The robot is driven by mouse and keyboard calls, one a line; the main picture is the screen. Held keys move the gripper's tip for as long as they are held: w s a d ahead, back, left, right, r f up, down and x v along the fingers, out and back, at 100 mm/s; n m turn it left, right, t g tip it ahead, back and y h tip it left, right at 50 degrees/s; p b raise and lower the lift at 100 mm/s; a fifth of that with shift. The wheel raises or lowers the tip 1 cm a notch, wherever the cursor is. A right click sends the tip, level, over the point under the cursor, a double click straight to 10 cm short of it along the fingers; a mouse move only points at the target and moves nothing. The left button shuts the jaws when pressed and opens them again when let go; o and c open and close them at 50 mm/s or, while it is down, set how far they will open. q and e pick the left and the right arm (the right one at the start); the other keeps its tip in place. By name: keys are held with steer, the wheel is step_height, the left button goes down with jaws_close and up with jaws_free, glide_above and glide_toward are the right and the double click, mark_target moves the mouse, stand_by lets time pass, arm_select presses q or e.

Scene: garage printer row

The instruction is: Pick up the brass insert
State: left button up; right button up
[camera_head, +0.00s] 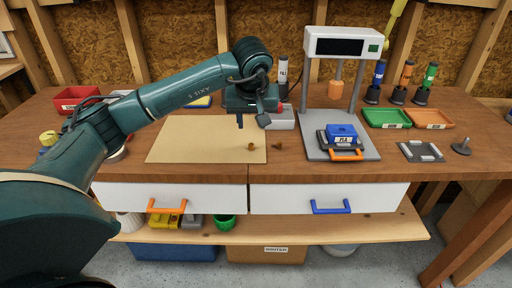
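Two small brass-coloured pieces lie near the right edge of the tan mat (190,145). One brass piece (251,146) is on the mat. The other brass piece (277,147) is on the bare wood just right of it. Both are too small to tell which is the brass insert. My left gripper (252,122) points down above the right part of the mat, above and slightly behind the brass piece there. Its two fingers look apart, with nothing seen between them. My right gripper is not in view.
A printer-like frame (345,42) stands right of the mat, with a blue block (341,133) on its base. Green (386,118) and orange (428,119) trays lie further right. A grey box (283,118) stands behind the brass pieces. The mat's left part is clear.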

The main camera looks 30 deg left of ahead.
arm_select(q)
glide_above(251, 144)
steer(key=s+d, duration=0.2)
steer(key=f, duration=0.5)
steer(key=shift+s, duration=0.2)
steer(key=shift+a+p+x, duration=0.2)
steer(key=shift+p+x, duration=0.55)
steer(key=shift+x, duration=2.1)
steer(key=shift+r, duration=0.1)
jaws_close()
